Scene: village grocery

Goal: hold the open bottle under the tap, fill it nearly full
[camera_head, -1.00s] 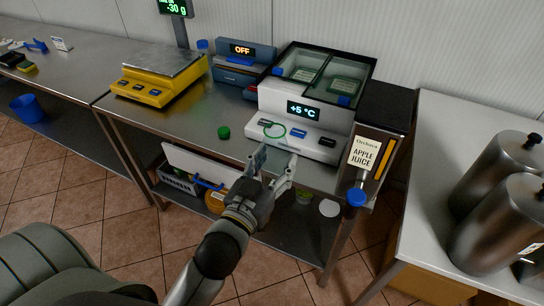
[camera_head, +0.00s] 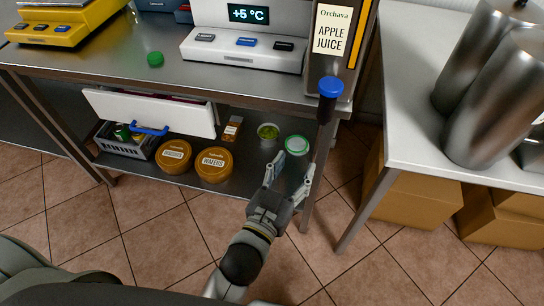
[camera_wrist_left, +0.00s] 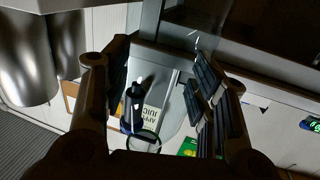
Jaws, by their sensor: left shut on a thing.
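The juice dispenser (camera_head: 334,30) is labelled "Orchava Apple Juice". Its tap, with a blue top (camera_head: 330,87) and a dark spout (camera_head: 326,110), hangs at the counter's front edge. My left gripper (camera_head: 290,176) is shut on a clear bottle (camera_head: 291,166) with a green-ringed open mouth. In the head view the mouth appears below and left of the spout. No juice shows in the bottle. In the left wrist view, the bottle's ring (camera_wrist_left: 143,134) overlaps the lower end of the dark tap (camera_wrist_left: 134,105); the depth between them is unclear. A green cap (camera_head: 155,59) lies on the counter. My right gripper is out of view.
The counter's front edge (camera_head: 240,88) runs left of the tap. Below, a shelf (camera_head: 225,195) holds round wafer tubs (camera_head: 213,164) and a crate (camera_head: 118,145). A white table (camera_head: 420,110) with steel containers (camera_head: 505,100) stands right, cardboard boxes (camera_head: 415,200) beneath.

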